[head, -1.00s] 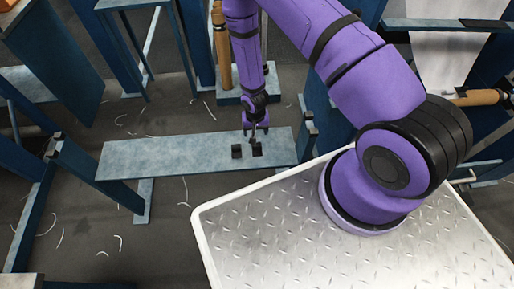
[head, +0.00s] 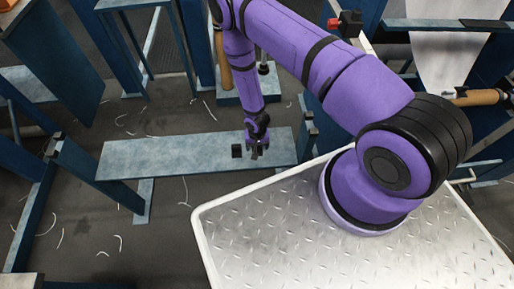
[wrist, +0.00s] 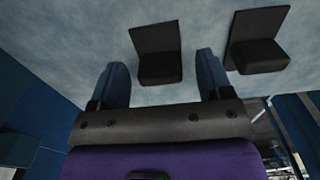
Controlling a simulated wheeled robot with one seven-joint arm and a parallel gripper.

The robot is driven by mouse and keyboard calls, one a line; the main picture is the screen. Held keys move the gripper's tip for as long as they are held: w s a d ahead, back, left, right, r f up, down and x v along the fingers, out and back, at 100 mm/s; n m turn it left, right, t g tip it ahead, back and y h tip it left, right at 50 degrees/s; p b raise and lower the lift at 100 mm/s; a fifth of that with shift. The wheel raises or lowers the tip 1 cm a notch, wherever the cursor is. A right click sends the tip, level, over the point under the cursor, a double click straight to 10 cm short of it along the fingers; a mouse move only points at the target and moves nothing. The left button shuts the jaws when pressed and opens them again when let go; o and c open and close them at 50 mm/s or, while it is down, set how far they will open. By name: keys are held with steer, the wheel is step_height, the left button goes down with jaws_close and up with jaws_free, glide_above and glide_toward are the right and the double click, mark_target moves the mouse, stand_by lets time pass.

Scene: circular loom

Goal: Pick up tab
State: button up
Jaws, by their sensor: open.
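Two small black L-shaped pieces, each an upright plate with a block at its foot, rest on a blue-grey bench; I take them for tabs. In the wrist view one tab (wrist: 160,66) lies between the spread fingers of my gripper (wrist: 162,78), with a gap on both sides. The other tab (wrist: 258,52) is just outside the right finger. In the head view my gripper (head: 257,152) is low over the right tab and mostly hides it. The left tab (head: 237,151) stays in plain sight. My gripper is open and holds nothing.
The bench (head: 150,158) is bare to the left of the tabs. A blue post (head: 308,132) stands at its right end. A wooden roller (head: 222,62) rises behind. A red and black block (head: 346,23) sits at the back right. White thread scraps lie on the floor.

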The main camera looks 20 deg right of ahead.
steer(key=shift+f, duration=0.5)
steer(key=c, duration=1)
steer(key=shift+r, duration=5.05)
